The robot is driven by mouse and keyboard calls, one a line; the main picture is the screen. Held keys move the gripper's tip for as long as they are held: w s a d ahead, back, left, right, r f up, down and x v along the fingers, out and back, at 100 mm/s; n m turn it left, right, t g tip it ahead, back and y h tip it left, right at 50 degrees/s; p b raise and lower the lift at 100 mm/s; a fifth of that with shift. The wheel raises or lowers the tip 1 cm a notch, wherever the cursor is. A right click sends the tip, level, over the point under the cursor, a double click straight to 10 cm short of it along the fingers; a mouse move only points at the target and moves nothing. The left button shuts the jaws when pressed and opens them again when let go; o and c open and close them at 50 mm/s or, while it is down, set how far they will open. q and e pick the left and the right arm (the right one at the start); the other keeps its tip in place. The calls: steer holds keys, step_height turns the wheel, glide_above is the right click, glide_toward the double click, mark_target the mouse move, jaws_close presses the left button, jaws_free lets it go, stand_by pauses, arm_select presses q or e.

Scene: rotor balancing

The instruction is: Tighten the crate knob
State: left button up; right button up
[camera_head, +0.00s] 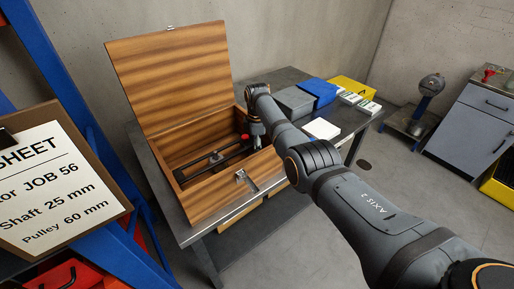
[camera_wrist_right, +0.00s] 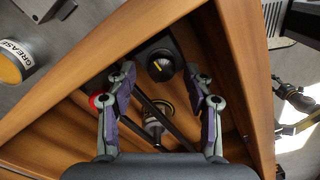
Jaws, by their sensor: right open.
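The wooden crate (camera_head: 215,200) stands on the workbench with its lid (camera_head: 172,75) raised. In the right wrist view, a round black knob (camera_wrist_right: 160,66) with a yellow line on top sits inside the crate (camera_wrist_right: 240,75). My right gripper (camera_wrist_right: 160,80) is open over the crate, its two fingers apart on either side of the knob; I cannot tell whether they touch it. In the head view the right gripper (camera_head: 256,134) reaches into the crate's right end and hides the knob. A red part (camera_head: 245,136) shows beside it. My left gripper is out of view.
Dark bars (camera_head: 215,160) lie inside the crate. Blue (camera_head: 318,90), grey and yellow boxes stand behind my right arm on the workbench. A clipboard (camera_head: 60,185) is close at left. A grease tin (camera_wrist_right: 12,62) stands outside the crate in the wrist view.

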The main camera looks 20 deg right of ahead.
steer(key=shift+f, duration=0.25)
steer(key=shift+s, duration=0.1)
steer(key=shift+c, duration=0.9)
jaws_close()
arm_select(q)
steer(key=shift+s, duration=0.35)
